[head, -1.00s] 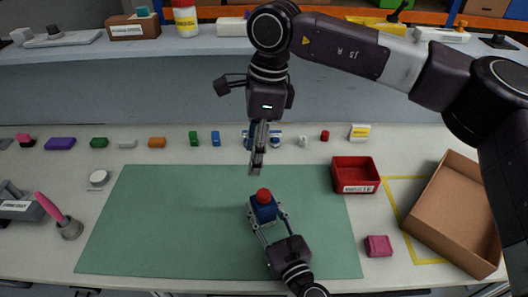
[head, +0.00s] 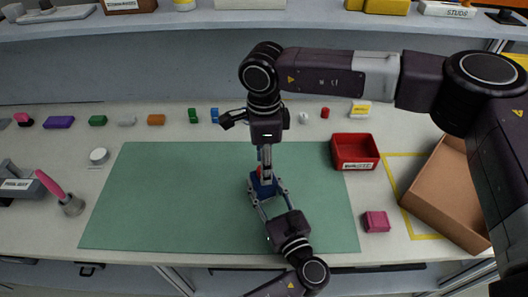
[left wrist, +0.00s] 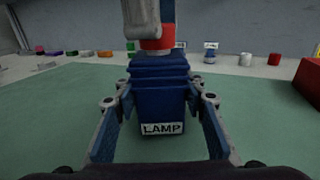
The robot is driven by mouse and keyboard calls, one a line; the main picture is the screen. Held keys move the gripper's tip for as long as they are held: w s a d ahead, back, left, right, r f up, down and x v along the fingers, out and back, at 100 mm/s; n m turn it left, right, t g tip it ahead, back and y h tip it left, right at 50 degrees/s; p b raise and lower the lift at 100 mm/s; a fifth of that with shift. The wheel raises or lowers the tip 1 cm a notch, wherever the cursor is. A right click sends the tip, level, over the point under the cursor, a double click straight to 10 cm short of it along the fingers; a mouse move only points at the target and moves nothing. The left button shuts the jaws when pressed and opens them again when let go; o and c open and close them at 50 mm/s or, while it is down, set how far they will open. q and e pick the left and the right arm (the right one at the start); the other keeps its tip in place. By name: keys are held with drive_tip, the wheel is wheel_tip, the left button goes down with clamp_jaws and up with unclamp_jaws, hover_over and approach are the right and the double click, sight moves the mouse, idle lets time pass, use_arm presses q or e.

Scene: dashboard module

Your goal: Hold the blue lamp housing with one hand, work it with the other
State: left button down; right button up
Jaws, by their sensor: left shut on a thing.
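The blue lamp housing (head: 256,188) stands upright above the green mat (head: 170,195). My left gripper (head: 266,192) is shut on its sides. In the left wrist view the housing (left wrist: 158,100) sits between both fingers, its LAMP label facing the camera. A red cap (left wrist: 155,44) sits on top of the housing. My right gripper (head: 265,172) points straight down at the cap and mostly hides it in the head view. In the left wrist view a grey fingertip of it (left wrist: 142,22) overlaps the cap. Whether its fingers are closed on the cap, I cannot tell.
A red bin (head: 355,152) stands right of the grippers, a cardboard box (head: 450,195) farther right. A pink block (head: 376,222) lies before the bin. Several small coloured parts line the back of the table. A pink-handled tool (head: 60,192) stands left. The mat's left half is clear.

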drive_tip(key=shift+f, duration=0.25)
drive_tip(key=c, duration=1.2)
drive_tip(key=shift+r, duration=0.15)
drive_tip(key=shift+r, duration=2.95)
use_arm(q)
drive_tip(key=c, duration=1.2)
unclamp_jaws()
drive_tip(key=shift+o, duration=0.2)
